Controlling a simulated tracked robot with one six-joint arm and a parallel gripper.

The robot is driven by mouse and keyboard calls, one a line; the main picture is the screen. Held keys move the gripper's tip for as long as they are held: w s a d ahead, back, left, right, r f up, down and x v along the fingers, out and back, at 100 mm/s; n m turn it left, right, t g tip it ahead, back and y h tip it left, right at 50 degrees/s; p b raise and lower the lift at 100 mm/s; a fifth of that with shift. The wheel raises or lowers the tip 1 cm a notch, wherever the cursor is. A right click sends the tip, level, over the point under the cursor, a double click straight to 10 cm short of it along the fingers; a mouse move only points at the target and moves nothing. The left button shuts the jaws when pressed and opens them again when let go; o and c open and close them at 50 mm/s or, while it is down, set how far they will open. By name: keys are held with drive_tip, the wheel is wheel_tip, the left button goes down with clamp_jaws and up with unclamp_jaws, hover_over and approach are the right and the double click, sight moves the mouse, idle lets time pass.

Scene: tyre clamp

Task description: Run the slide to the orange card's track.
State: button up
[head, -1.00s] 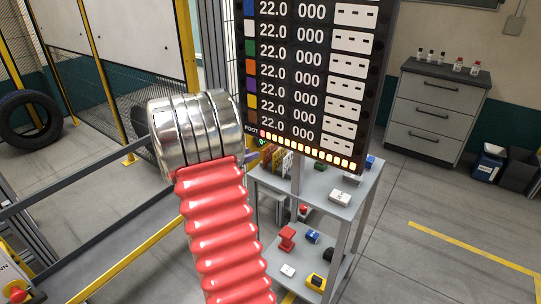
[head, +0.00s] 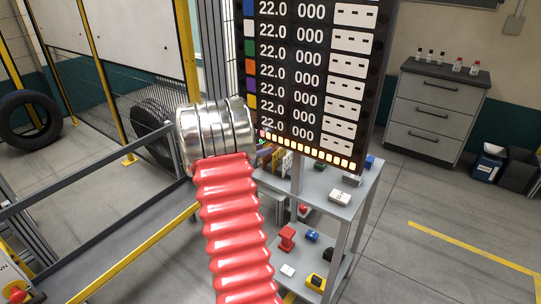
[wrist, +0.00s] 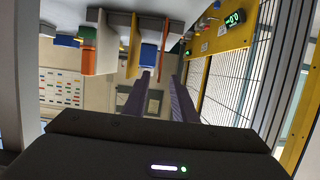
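In the wrist view my gripper (wrist: 159,76) shows as two dark fingers with a gap between them, and nothing is visibly held. In the head view several coloured cards (head: 284,163) stand at the back of the grey shelf unit, partly hidden by my arm. The display board (head: 306,74) has an orange row among others, all reading 22.0 and 000. I cannot make out the slide. My gripper is hidden in the head view.
The grey shelf unit (head: 353,195) carries small blocks and a white box (head: 339,197). A yellow panel with a green readout (wrist: 236,18) is at the wrist view's upper right, beside a wire grid. A drawer cabinet (head: 434,107) stands right.

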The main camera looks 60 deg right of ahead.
drive_tip(key=shift+r+x, duration=0.15)
drive_tip(key=shift+x, duration=1.15)
drive_tip(key=shift+r+x, duration=0.15)
drive_tip(key=shift+x, duration=1.1)
drive_tip(key=shift+s+d, duration=0.1)
drive_tip(key=shift+s, duration=0.1)
drive_tip(key=shift+c, duration=0.6)
clamp_jaws()
